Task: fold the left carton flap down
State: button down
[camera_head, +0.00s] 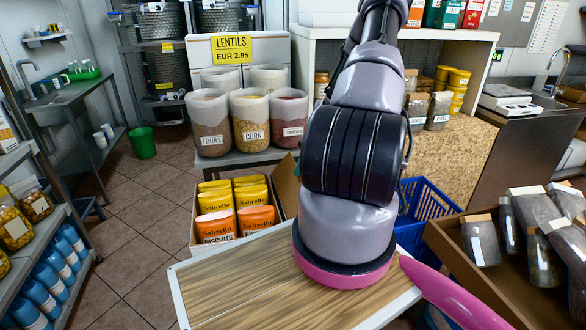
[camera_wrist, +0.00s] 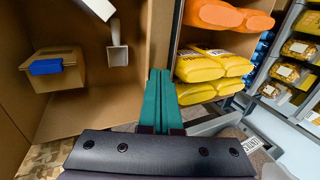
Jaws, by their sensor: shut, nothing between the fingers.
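An open carton (camera_head: 227,239) holds orange and yellow biscuit bags (camera_head: 235,215) and stands beyond the wood-topped counter. One brown flap (camera_head: 287,184) stands raised at its right side, partly hidden behind my arm. I see no raised flap on its left side in the head view. My gripper is hidden behind my arm there. In the wrist view my gripper (camera_wrist: 160,73) has its teal fingers together and empty, beside a brown cardboard panel (camera_wrist: 164,35) left of the biscuit bags (camera_wrist: 213,65). I cannot tell whether the fingertips touch it.
The wood-topped counter (camera_head: 230,282) is in front. A blue basket (camera_head: 426,203) and a brown crate (camera_head: 490,280) of packets are at right. Bins of lentils and corn (camera_head: 250,120) stand behind the carton. The tiled floor (camera_head: 130,225) at left is clear around a green bin (camera_head: 142,142).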

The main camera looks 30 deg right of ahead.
jog(key=s+d+f+t+y, duration=0.1)
jog(key=s+d+f+y, duration=0.1)
jog(key=d+f, duration=0.4)
jog(key=shift+d+f+y, duration=0.15)
jog(key=shift+f+y, duration=0.75)
jog(key=shift+f, duration=1.25)
jog(key=shift+s+a+f, duration=0.1)
jog(key=shift+s+a, duration=0.05)
jog(key=shift+a, duration=0.05)
jog(key=v, duration=1.2)
jog(key=shift+w, duration=0.25)
